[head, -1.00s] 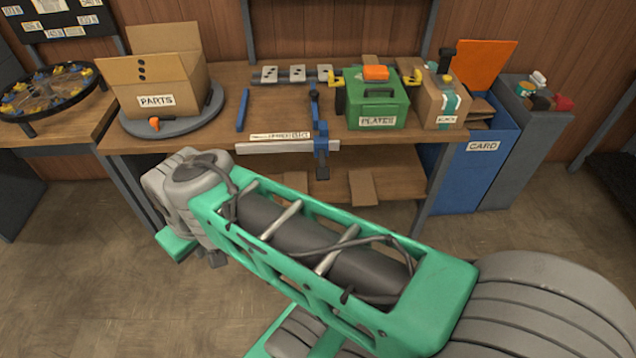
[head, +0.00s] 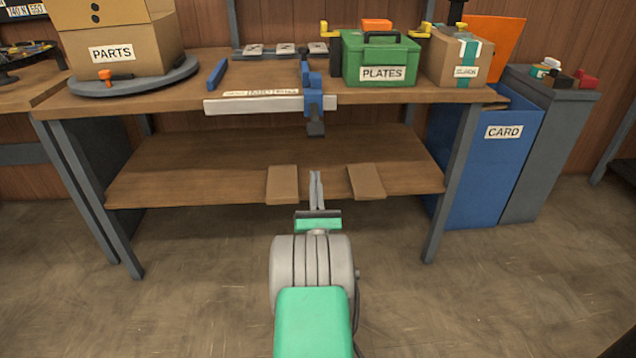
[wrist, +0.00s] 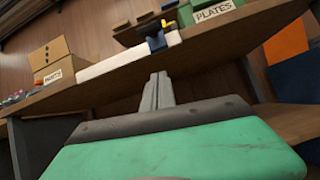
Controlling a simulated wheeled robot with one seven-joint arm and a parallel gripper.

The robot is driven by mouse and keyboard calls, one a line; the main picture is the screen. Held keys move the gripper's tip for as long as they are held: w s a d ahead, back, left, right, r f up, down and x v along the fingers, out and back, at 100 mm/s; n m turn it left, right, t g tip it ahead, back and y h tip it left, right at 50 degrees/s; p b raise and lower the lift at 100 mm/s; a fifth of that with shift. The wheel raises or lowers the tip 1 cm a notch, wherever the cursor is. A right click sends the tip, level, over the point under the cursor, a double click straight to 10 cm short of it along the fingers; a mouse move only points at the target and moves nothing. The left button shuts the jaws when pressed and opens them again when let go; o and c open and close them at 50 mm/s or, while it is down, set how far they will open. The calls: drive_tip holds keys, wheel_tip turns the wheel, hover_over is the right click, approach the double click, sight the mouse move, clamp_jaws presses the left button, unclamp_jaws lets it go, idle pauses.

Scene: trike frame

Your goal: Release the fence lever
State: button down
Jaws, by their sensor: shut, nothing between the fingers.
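The blue fence (head: 314,98) is clamped across the white rail at the bench's front edge. In the wrist view the blue fence (wrist: 157,42) shows beyond my fingertips, tilted with the picture. My gripper (head: 316,178) is shut and empty, pointing forward, below the lever in the picture and apart from it. Its closed fingers also show in the wrist view (wrist: 158,82).
The white rail (head: 250,105) runs along the bench edge. A green PLATES box (head: 380,62) stands right of the fence, a PARTS carton (head: 115,35) at left. The lower shelf (head: 200,180) holds two cardboard pieces. A blue CARD bin (head: 480,165) stands at right.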

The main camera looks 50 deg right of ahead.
sight(315, 120)
drive_tip(key=w+d+r+n, duration=0.1)
drive_tip(key=d+r, duration=0.3)
drive_tip(key=r, duration=0.4)
drive_tip(key=shift+w+r+n+t+h+p, duration=0.3)
drive_tip(key=shift+w+n+p, duration=0.1)
drive_tip(key=shift+w, duration=0.2)
drive_tip(key=shift+r+p, duration=0.1)
drive_tip(key=shift+p, duration=0.2)
drive_tip(key=r+y+p, duration=0.1)
drive_tip(key=p, duration=0.2)
drive_tip(key=shift+a, duration=0.3)
